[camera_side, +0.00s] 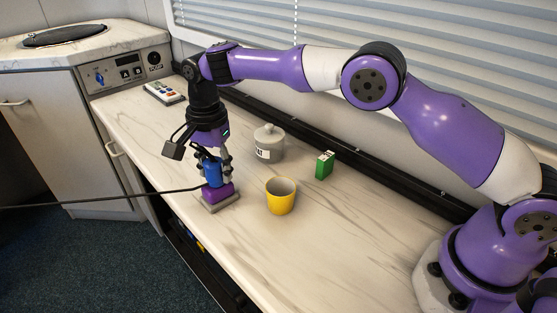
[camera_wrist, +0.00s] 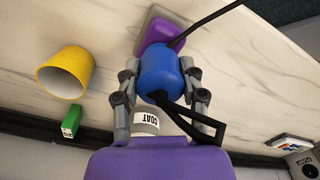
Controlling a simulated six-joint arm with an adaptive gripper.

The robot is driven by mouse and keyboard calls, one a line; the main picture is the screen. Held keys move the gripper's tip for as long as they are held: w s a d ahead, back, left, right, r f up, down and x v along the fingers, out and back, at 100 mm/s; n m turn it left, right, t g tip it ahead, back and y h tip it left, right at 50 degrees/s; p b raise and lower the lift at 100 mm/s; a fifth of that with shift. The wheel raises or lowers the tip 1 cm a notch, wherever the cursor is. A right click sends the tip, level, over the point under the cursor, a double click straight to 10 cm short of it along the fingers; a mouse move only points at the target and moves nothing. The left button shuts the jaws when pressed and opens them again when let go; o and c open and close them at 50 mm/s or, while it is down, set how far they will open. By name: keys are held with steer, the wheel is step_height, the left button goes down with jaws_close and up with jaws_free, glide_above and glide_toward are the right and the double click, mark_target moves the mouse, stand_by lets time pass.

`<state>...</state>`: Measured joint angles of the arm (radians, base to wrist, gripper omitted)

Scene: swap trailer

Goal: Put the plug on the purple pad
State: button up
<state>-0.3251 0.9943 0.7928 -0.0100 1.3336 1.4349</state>
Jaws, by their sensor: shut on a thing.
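The plug (camera_side: 211,173) is a blue rounded body with a black cable (camera_side: 110,197) running off to the left edge of the side view. My gripper (camera_side: 214,168) points down and is shut on the plug, one finger on each side; the grip also shows in the wrist view around the blue plug (camera_wrist: 158,72). The purple pad (camera_side: 218,191) is a thick block on a grey square base, directly under the plug. It shows behind the plug in the wrist view (camera_wrist: 160,31). The plug's lower end is at or just above the pad; I cannot tell whether they touch.
A yellow cup (camera_side: 280,199) stands right of the pad. A grey lidded jar (camera_side: 268,146) and a green box (camera_side: 324,166) stand behind. A remote-like keypad (camera_side: 164,92) lies at the counter's far end. The counter's front edge is close to the pad.

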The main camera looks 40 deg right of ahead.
steer(key=shift+f, duration=0.15)
steer(key=o, duration=1.1)
steer(key=shift+o, duration=0.2)
